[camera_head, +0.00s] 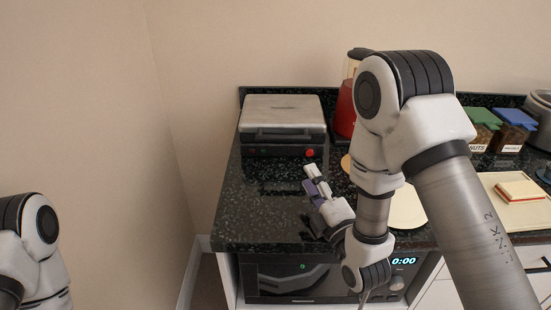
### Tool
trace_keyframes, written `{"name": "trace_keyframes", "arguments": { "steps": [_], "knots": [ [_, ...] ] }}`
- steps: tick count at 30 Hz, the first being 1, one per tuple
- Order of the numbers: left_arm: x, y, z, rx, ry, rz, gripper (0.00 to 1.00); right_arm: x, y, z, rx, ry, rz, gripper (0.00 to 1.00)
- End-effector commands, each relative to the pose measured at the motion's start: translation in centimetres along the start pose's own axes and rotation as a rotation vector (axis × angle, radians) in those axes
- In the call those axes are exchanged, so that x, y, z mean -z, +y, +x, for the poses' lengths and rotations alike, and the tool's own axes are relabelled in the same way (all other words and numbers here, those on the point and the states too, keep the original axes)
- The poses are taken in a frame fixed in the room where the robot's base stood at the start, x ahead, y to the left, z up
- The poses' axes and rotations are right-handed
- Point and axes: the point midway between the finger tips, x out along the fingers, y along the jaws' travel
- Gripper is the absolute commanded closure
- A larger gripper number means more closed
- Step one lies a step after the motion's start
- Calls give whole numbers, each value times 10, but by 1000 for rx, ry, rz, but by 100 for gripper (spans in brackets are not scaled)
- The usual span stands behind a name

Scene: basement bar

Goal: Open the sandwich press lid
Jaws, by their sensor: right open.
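The sandwich press (283,115) stands at the back left of the dark counter, with its grey lid down on the dark base. A handle runs along the lid's front edge, and a red round knob or light (309,153) sits at the base's front right. My right gripper (312,180) is open and empty, in front of the press near its right side and apart from it. Its fingers point toward the press. My left arm shows at the lower left edge; its gripper is out of view.
A red blender (345,108) stands right of the press, partly hidden by my right arm. Jars with green (483,117) and blue lids (517,117), and a board with bread (520,190), lie further right. The counter (262,200) is clear before the press.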

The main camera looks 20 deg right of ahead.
Motion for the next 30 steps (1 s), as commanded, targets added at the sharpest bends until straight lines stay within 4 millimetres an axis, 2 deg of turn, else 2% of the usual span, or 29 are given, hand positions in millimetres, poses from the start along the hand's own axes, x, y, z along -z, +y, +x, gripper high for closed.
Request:
{"name": "trace_keyframes", "arguments": {
  "steps": [3,10,11,18,24,30],
  "knots": [
    [0,0,-21,0,0,0,100,-1,8,7,1,1,0,57],
    [0,0,-74,0,-1,0,100,0,10,26,4,2,1,57],
    [0,1,-77,0,0,0,100,0,7,30,1,2,1,57],
    [0,1,-88,0,-1,0,100,2,-13,93,-3,2,1,57],
    [0,1,-101,0,-1,0,100,2,-18,141,-3,2,2,57],
    [0,1,-105,0,-1,0,100,3,-22,165,1,2,2,57]
  ]
}}
